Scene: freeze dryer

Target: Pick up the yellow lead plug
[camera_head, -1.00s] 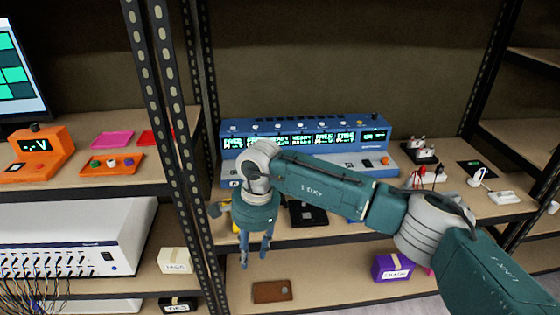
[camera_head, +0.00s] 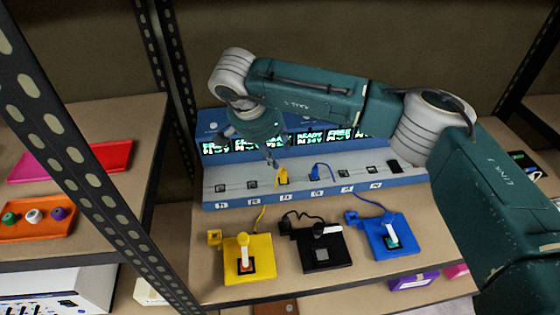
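The yellow lead plug (camera_head: 283,177) stands upright in a socket on the sloped front of the blue-grey console (camera_head: 234,188). Its yellow lead (camera_head: 261,216) runs down to a yellow base (camera_head: 237,277) with a white-stemmed lever. My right gripper (camera_head: 271,161) points down just behind and to the left of the plug's top. The fingertips are small and partly overlapped by the gripper body, so their gap and any contact with the plug are unclear. My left gripper is out of view.
A blue plug (camera_head: 315,173) sits in another socket right of the yellow one. A black base (camera_head: 324,256) and a blue base (camera_head: 385,241) stand beside the yellow base. A perforated shelf post (camera_head: 98,190) rises at left. My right arm covers part of the console display.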

